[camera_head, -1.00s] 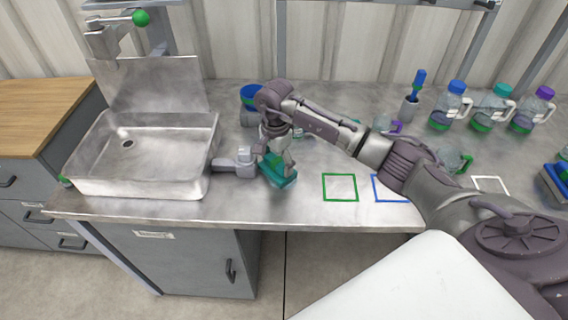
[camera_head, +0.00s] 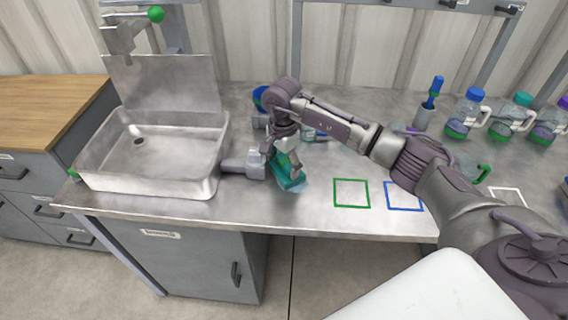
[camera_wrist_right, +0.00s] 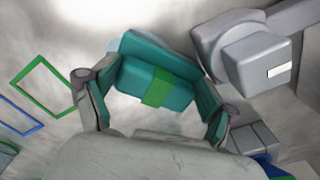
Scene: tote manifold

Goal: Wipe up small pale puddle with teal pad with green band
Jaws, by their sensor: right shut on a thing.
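The teal pad with the green band (camera_head: 287,181) is in my right gripper (camera_head: 287,163), low over the steel counter left of the green square. The right wrist view shows the pad (camera_wrist_right: 181,92) between the two fingers of the right gripper (camera_wrist_right: 155,98), with the green band across its middle. The pad looks tilted; I cannot tell for sure whether it touches the counter. A faint pale patch (camera_head: 299,187) shows at the pad's lower edge, perhaps the small pale puddle, mostly hidden by the pad. My left gripper is not in view.
A grey block-ended fitting (camera_head: 246,167) juts from the sink (camera_head: 150,187) close left of the pad. A blue container (camera_head: 260,98) stands behind the gripper. Green (camera_head: 352,207) and blue outlines (camera_head: 390,208) lie to the right; bottles (camera_head: 467,113) stand at the back right.

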